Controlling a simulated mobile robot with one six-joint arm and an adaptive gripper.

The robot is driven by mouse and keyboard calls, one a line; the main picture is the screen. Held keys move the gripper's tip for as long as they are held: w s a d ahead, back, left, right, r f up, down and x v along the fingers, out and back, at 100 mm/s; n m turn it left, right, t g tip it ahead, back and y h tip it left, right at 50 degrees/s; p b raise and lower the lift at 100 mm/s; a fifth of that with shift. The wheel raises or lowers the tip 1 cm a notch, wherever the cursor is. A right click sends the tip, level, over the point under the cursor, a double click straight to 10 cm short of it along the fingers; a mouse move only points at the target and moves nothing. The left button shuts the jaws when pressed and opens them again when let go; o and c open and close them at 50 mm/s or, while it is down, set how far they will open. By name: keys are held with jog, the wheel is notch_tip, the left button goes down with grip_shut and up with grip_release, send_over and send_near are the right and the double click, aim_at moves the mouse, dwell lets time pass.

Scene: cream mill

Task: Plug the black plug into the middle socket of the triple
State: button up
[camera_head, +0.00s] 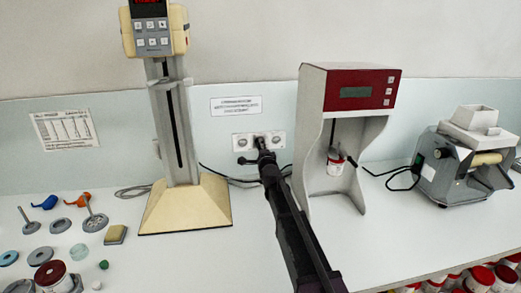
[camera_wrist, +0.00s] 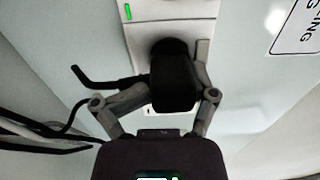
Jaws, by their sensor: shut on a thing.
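The triple socket (camera_head: 243,142) is a pale plate on the back wall. Its left and right sockets show beside my arm, and the middle one is hidden. My gripper (camera_head: 262,154) reaches up to the plate's middle. In the wrist view my gripper (camera_wrist: 176,88) has its fingers closed on either side of the black plug (camera_wrist: 174,82). The plug's front end is over a dark round area of the socket plate (camera_wrist: 172,12). I cannot tell whether it is touching or seated. A black cable leaves the plug side toward the left.
Dark cables (camera_head: 228,180) run along the wall behind. Small parts and jars lie at the left.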

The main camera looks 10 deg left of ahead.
jog(key=shift+w+a, duration=0.1)
jog(key=shift+w, duration=0.3)
dwell(0.3)
jog(key=o, duration=1.2)
jog(key=shift+o, duration=0.2)
jog(key=shift+s, duration=0.1)
jog(key=v, duration=0.7)
jog(key=shift+s, duration=0.4)
